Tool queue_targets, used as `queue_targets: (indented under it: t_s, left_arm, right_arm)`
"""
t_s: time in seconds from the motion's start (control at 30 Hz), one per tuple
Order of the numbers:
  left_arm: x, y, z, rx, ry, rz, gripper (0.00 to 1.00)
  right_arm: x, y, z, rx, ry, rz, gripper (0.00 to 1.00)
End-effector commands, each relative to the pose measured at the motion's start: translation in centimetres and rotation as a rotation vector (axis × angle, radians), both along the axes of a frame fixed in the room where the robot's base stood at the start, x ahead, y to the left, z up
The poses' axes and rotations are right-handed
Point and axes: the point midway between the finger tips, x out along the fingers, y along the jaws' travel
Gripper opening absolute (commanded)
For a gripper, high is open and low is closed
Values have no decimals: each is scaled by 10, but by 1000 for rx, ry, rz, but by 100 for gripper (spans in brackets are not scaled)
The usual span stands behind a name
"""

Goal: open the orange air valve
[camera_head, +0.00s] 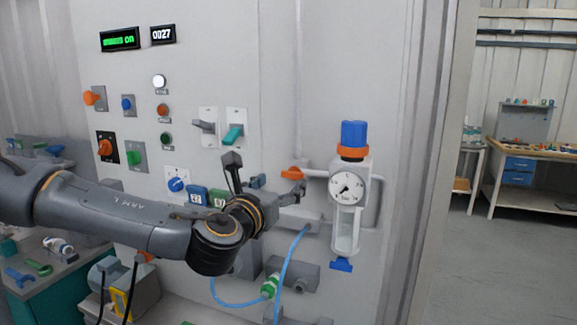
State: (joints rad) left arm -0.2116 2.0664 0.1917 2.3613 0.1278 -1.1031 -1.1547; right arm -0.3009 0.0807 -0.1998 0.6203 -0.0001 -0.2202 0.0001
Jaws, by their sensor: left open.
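The orange air valve (292,173) is a small handle on the grey pipe just left of the air regulator, on the light grey panel. Its handle looks roughly horizontal. My left gripper (266,174) reaches in from the left, its fingers spread and empty. One finger points up left of the valve; the other is just below the handle. I cannot tell whether that finger touches it. My right gripper is not in view.
The regulator has a blue knob (354,134), a round gauge (348,189) and a clear bowl. A blue hose (283,262) loops below my wrist. Switches and knobs, such as a teal lever (233,135), sit up left. A workbench (533,200) stands far right.

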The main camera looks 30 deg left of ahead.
Motion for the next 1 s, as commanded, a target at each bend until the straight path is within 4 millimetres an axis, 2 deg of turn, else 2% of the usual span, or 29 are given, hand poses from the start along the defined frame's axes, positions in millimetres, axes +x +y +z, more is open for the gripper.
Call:
queue_targets:
  t_s: [0.1,0.33,0.5,0.77,1.0]
  left_arm:
    - [19,5,1,2,4,2,72]
    - [45,11,1,2,1,0,72]
    - [52,12,1,0,0,0,72]
    - [52,12,0,0,-1,-1,72]
    - [52,12,0,0,0,-1,25]
  right_arm:
    - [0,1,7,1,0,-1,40]
    - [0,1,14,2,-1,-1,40]
    - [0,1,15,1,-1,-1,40]
    - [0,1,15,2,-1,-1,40]
    - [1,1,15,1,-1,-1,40]
